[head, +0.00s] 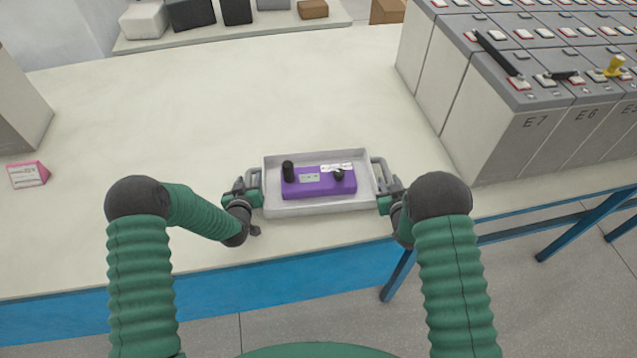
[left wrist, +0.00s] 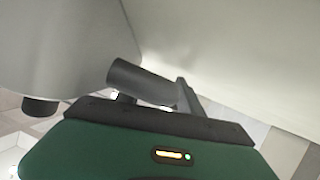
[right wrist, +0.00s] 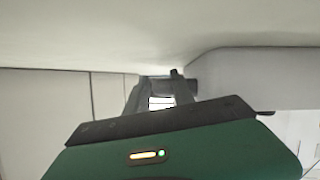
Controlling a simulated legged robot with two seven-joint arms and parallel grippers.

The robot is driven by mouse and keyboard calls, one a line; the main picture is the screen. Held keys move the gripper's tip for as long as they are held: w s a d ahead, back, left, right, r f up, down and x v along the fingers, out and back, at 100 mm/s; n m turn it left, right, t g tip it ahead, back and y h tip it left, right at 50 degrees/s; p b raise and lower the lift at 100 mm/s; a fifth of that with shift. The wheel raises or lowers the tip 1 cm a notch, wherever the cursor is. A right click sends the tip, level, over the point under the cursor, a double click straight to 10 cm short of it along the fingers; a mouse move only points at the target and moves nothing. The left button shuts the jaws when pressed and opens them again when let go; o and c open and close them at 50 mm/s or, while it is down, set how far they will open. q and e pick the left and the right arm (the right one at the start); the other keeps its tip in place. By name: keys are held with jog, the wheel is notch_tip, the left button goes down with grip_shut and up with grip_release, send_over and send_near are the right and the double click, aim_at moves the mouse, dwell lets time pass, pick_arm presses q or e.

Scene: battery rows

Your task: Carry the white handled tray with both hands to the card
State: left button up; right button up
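The white handled tray (head: 318,208) is near the table's front edge in the head view and looks about level. A purple box (head: 318,188) with black knobs sits inside it. My left gripper (head: 254,188) is shut on the tray's left handle; the wrist view shows the grey handle bar (left wrist: 140,82) at its fingers. My right gripper (head: 384,192) is shut on the right handle, and its fingers (right wrist: 160,92) show in the right wrist view. Whether the tray touches the table is unclear.
The pale tabletop (head: 200,110) is clear between tray and card. Grey battery blocks (head: 520,115) labelled E7 and E6 stand to the right. A grey box (head: 15,105) is behind the card. A shelf (head: 235,33) with boxes is at the back.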

pick_arm(q)
jog(key=shift+a, duration=0.1)
jog(key=c, duration=0.5)
pick_arm(e)
jog(key=shift+a, duration=0.1)
jog(key=c, duration=0.5)
pick_arm(q)
grip_shut()
pick_arm(e)
grip_shut()
